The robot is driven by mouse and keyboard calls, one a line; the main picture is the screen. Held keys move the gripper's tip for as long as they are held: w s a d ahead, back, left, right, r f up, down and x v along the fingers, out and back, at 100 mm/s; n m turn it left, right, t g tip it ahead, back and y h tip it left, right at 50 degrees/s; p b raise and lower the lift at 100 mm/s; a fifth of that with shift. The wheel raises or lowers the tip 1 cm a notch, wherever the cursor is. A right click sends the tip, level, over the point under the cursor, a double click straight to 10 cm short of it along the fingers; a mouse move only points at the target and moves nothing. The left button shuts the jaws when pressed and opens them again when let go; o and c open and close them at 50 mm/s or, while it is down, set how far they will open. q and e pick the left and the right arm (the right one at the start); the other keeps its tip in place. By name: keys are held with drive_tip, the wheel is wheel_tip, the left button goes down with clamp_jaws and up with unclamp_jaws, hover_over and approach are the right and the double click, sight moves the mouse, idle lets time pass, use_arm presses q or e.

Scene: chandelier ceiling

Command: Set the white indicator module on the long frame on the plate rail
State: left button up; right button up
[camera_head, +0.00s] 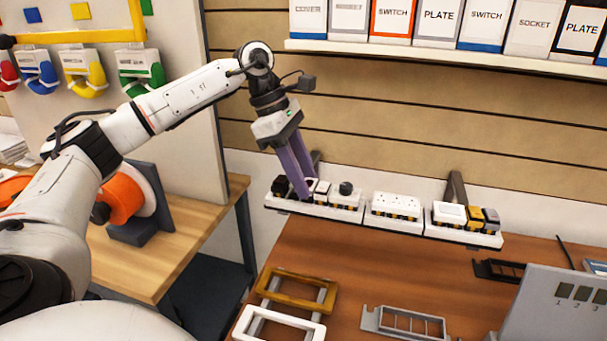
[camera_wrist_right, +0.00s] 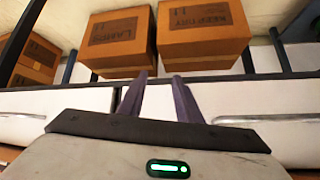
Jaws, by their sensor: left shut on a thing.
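My left gripper (camera_head: 308,188) points down at the left white tray (camera_head: 345,215) on the back of the bench. Its purple fingers are shut on a small module, mostly hidden by them; I cannot tell whether it has left the tray. A small white module (camera_head: 321,187) shows just right of the fingers. A grey slotted frame (camera_head: 376,324) lies at the bench front; a dark slotted frame (camera_head: 490,268) lies farther right. I cannot tell which one is the long frame. My right gripper (camera_wrist_right: 158,85) shows in the right wrist view, fingers apart and empty.
Trays of white sockets (camera_head: 397,205) and white, yellow and grey modules (camera_head: 450,213) stand to the right. A gold frame (camera_head: 296,300) and white frame (camera_head: 280,321) lie in front. A grey numbered box (camera_head: 560,310) stands right. The middle bench is clear. Cartons (camera_wrist_right: 205,35) stand before my right gripper.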

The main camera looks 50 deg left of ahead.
use_arm(q)
drive_tip(key=shift+f, duration=0.25)
idle(0.7)
drive_tip(key=o, duration=1.1)
drive_tip(key=shift+r, duration=0.1)
wheel_tip(320, 180, up, 4)
drive_tip(key=p, duration=0.4)
drive_tip(key=shift+r, duration=0.9)
